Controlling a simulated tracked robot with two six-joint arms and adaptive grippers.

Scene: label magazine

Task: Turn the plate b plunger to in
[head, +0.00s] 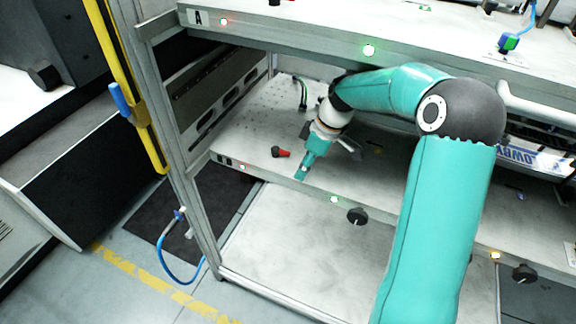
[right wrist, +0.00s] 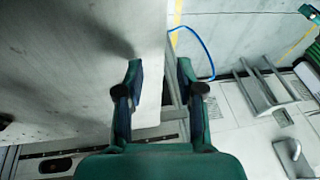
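The plate marked B (head: 262,118) is the middle shelf of the rack. A small red knob with a dark end (head: 281,152) sits on it near the front edge; I cannot tell for certain that it is the plunger. A black knob (head: 357,216) is on the front below the shelf's edge. My right gripper (head: 302,174) points down at the front edge, just right of the red knob and apart from it. In the right wrist view its fingers (right wrist: 160,66) are apart with nothing between them. No knob is recognisable in that view. My left gripper is not in view.
The upper plate A (head: 300,22) overhangs the shelf. A rack post (head: 185,165) and a yellow upright (head: 135,90) stand left. A blue hose (head: 164,262) hangs below. Another black knob (head: 524,273) is at lower right.

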